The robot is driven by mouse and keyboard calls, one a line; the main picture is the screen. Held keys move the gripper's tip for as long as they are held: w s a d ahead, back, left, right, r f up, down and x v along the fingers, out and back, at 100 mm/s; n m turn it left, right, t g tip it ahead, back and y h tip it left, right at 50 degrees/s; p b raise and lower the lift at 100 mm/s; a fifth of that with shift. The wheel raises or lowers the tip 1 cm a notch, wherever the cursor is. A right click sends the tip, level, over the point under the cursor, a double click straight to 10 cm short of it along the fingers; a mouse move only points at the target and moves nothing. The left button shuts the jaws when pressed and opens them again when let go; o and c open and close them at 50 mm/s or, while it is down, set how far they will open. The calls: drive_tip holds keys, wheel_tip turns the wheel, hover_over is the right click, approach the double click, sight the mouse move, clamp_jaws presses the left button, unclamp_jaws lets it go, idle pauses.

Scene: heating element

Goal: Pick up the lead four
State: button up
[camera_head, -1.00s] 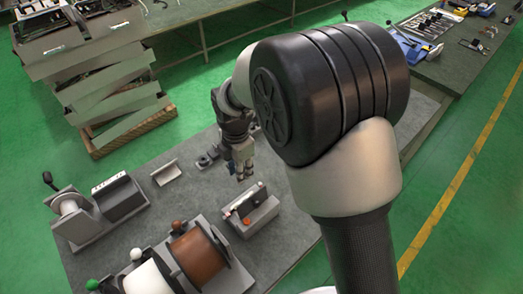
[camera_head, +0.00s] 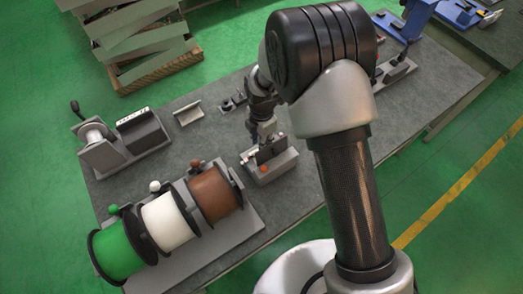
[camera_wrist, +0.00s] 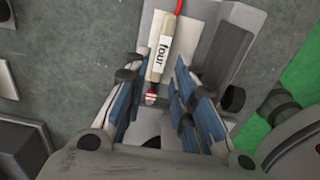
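The lead four shows in the wrist view as a pale tag (camera_wrist: 163,48) marked "four", with a red wire at its far end and a red-and-white tip at its near end. It lies along a light grey holder (camera_wrist: 208,36). My gripper (camera_wrist: 157,78) is open, with its blue-padded fingers on either side of the near part of the lead. I cannot tell whether either finger touches it. In the head view my gripper (camera_head: 265,136) is low over the small grey holder (camera_head: 273,170), and the lead is not clearly visible there.
Green (camera_head: 119,250), white (camera_head: 168,222) and brown (camera_head: 211,193) spools stand on a rack to the left of the holder. A crank device (camera_head: 120,140) and a small grey bracket (camera_head: 188,113) are farther back. Bare grey tabletop (camera_head: 190,150) lies between them.

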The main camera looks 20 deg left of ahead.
wheel_tip(320, 180, down, 4)
drive_tip(key=shift+f, duration=0.25)
drive_tip(key=shift+s, duration=0.1)
drive_tip(key=shift+c, duration=0.3)
clamp_jaws()
